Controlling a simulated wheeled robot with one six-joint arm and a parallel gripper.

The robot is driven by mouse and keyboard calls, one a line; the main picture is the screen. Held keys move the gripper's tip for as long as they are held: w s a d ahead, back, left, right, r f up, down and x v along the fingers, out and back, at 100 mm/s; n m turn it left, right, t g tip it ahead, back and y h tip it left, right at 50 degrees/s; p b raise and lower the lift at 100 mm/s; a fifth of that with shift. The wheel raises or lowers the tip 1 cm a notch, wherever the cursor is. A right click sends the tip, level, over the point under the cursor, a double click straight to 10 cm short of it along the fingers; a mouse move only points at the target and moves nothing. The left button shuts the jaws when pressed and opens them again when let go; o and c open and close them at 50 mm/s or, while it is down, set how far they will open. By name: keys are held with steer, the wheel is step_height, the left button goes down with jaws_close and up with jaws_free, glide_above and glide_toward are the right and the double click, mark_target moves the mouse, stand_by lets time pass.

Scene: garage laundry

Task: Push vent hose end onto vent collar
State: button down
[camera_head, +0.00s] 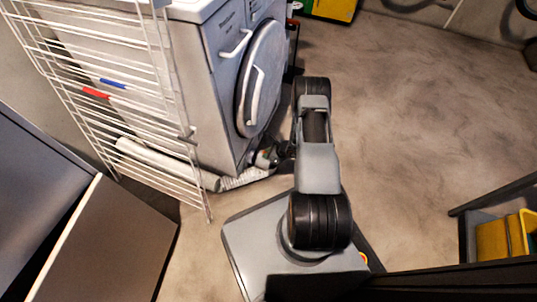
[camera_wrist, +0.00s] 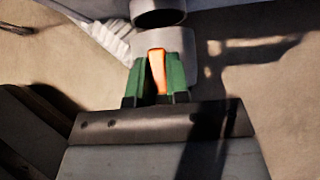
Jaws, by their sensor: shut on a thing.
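My gripper (camera_wrist: 158,70) has green fingers shut on an upright orange tab, which sits against a pale grey round cuff (camera_wrist: 178,42). The cuff looks like the vent hose end; a ring with a dark round opening (camera_wrist: 158,17) lies just beyond it. I cannot tell whether that ring is the cuff's own mouth or the vent collar. White ribbed vent hose (camera_wrist: 108,36) shows left of the cuff. In the head view the hose (camera_head: 245,178) runs along the floor to my gripper (camera_head: 265,158), low by the machine's front corner. The collar is not clearly visible there.
The grey front-loading machine (camera_head: 225,100) stands right behind the gripper. A white wire drying rack (camera_head: 100,60) leans over the hose at left. A cabinet panel (camera_head: 110,235) stands at lower left. Open concrete floor (camera_head: 400,110) lies to the right, with a yellow bin (camera_head: 527,228) at the edge.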

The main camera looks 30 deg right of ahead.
steer(key=shift+w+a+b, duration=0.7)
steer(key=shift+w+a, duration=0.5)
steer(key=shift+w, duration=0.1)
stand_by(2.4)
steer(key=shift+w+a+r+b, duration=0.15)
steer(key=shift+w+a+b, duration=0.15)
steer(key=shift+w+a, duration=0.2)
stand_by(1.3)
steer(key=c, duration=1)
jaws_free()
steer(key=shift+w, duration=0.1)
steer(key=shift+s+f+p+v, duration=0.15)
steer(key=shift+p+v, duration=0.85)
steer(key=shift+v, duration=1.4)
steer(key=shift+s+f+p+v, duration=0.15)
steer(key=shift+p+v, duration=0.85)
steer(key=shift+v, duration=1.35)
steer(key=shift+s+f+p+v, duration=0.1)
steer(key=shift+p+v, duration=0.9)
steer(key=shift+v, duration=1.4)
steer(key=shift+d, duration=0.15)
